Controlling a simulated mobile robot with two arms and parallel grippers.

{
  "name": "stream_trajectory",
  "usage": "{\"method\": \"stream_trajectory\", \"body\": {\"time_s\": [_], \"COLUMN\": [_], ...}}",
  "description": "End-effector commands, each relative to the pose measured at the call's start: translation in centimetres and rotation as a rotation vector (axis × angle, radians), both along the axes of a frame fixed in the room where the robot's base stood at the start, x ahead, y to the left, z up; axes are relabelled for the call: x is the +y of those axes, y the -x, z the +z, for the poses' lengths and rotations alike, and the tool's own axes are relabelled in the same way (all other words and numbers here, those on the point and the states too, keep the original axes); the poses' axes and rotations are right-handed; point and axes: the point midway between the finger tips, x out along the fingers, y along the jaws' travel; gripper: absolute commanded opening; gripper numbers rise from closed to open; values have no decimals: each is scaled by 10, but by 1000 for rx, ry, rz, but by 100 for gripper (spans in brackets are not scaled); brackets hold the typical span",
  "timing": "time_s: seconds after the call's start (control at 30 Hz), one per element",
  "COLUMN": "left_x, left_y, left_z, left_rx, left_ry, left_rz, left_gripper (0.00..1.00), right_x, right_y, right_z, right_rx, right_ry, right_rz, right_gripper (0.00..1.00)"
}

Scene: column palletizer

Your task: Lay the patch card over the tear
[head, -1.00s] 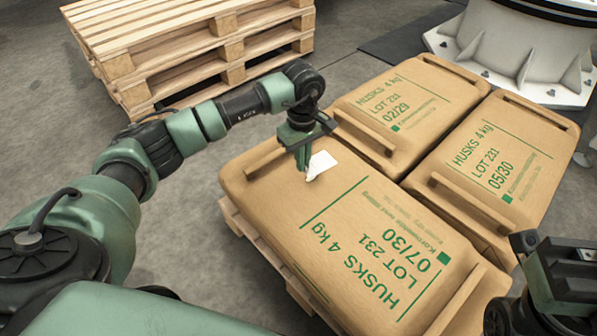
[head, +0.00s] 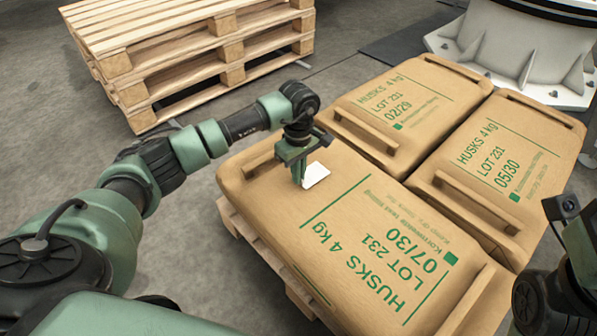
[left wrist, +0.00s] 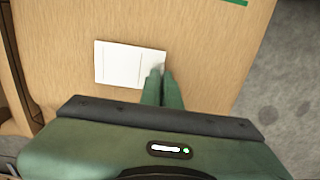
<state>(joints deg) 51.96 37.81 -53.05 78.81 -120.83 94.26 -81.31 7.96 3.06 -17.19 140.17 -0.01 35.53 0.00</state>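The white patch card (head: 317,175) is over the far-left end of the nearest husk bag (head: 345,245), the one marked 07/30. My left gripper (head: 301,180) points down at the card's left edge with its fingers together, shut on that edge. In the left wrist view the card (left wrist: 125,63) extends left from the closed fingertips (left wrist: 160,72). I cannot tell if the card touches the bag. I cannot make out the tear for certain; a thin dark line runs along the bag's near-left side. My right gripper (head: 578,240) shows only partly at the right edge, its fingers unseen.
Two more husk bags, 02/29 (head: 400,105) and 05/30 (head: 505,160), lie beside the nearest one on a wooden pallet (head: 240,222). A stack of empty pallets (head: 190,45) stands behind at left. A white machine base (head: 520,50) stands at the back right.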

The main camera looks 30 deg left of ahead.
Motion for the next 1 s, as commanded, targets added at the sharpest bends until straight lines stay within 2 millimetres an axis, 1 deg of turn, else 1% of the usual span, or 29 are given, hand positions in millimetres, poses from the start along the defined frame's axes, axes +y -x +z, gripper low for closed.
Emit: {"method": "stream_trajectory", "body": {"time_s": [0.93,0.97,1.0], "left_x": [0,0,0], "left_y": [0,0,0], "left_z": [-3,-3,-3], "left_rx": [-1,-1,-1], "left_ry": [0,0,0], "left_rz": [1,1,1], "left_gripper": [0,9,20], "right_x": [0,0,0], "right_y": [0,0,0], "right_z": [0,0,0], "right_rx": [-1,-1,-1], "right_ry": [0,0,0], "right_rz": [0,0,0], "right_gripper": [0,0,0]}}
